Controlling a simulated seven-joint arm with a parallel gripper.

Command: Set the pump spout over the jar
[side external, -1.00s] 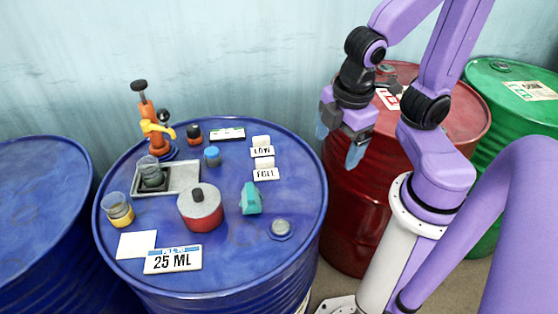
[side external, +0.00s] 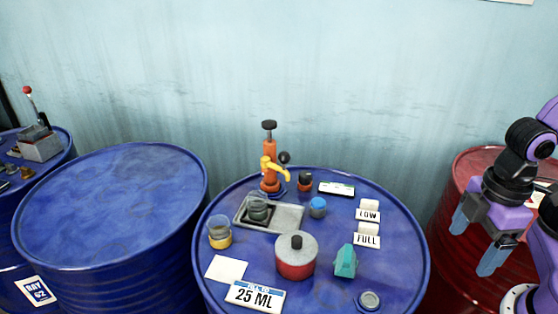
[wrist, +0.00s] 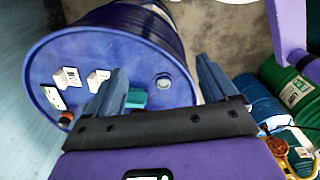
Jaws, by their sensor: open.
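The orange hand pump (side external: 270,178) stands upright at the back of the blue drum top, with a black knob and a yellow spout (side external: 276,168) pointing right and toward the front. A dark glass jar (side external: 258,210) stands on the grey tray (side external: 290,217) in front of the pump. A second glass jar with yellow contents (side external: 219,233) stands at the left edge. Whether the spout is above either jar I cannot tell. My gripper (side external: 476,243) is open and empty, right of the drum. In the wrist view my gripper (wrist: 160,68) shows two spread fingers; pump and jars are not visible there.
A red-and-grey pot (side external: 296,262), a teal block (side external: 345,262), a blue-capped container (side external: 318,207), LOW and FULL blocks (side external: 367,236), a 25 ML sign (side external: 254,295) and a metal cap (side external: 369,300) share the drum top. A red drum (side external: 452,275) stands behind my gripper.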

